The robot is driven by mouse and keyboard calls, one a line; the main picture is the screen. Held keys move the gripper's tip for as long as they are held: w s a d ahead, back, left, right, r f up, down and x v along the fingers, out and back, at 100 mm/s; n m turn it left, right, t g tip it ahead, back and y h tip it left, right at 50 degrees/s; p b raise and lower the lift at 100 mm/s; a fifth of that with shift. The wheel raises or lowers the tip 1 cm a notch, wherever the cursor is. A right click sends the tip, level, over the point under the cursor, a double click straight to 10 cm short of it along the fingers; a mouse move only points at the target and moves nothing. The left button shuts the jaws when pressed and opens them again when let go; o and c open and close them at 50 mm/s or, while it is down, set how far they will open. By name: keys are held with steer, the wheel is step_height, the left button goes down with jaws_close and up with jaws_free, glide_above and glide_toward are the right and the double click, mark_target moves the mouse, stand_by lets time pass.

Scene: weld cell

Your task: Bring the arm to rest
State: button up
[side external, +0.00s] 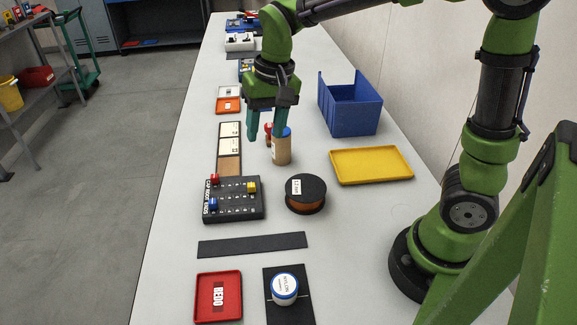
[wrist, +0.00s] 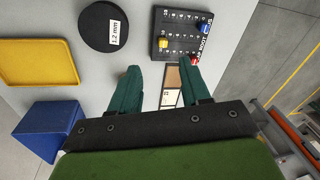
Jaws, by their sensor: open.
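My gripper (side external: 265,135) hangs fingers-down above the middle of the long grey table (side external: 345,235). Its two teal fingers are apart. In the wrist view, the gripper (wrist: 159,72) has nothing between its fingertips, only table and a labelled strip below. In the side view, one finger overlaps a tan cylinder with a blue top (side external: 282,150); I cannot tell how far apart they are. The arm reaches out from its base at the right of the table.
A blue bin (side external: 351,117), yellow tray (side external: 371,165), black spool (side external: 306,208) and black block rack (side external: 234,212) surround the gripper. Several small trays and tools line the far end.

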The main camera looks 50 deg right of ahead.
steer(key=s+d+r+t, duration=0.1)
steer(key=s+r+t, duration=0.1)
steer(key=s, duration=0.4)
steer(key=s+d+r+n+t+y, duration=0.1)
steer(key=s+d+r+t, duration=0.1)
steer(key=s, duration=0.5)
steer(key=shift+s+r+n+t, duration=0.15)
steer(key=shift+s+n+t, duration=0.15)
steer(key=shift+t, duration=0.6)
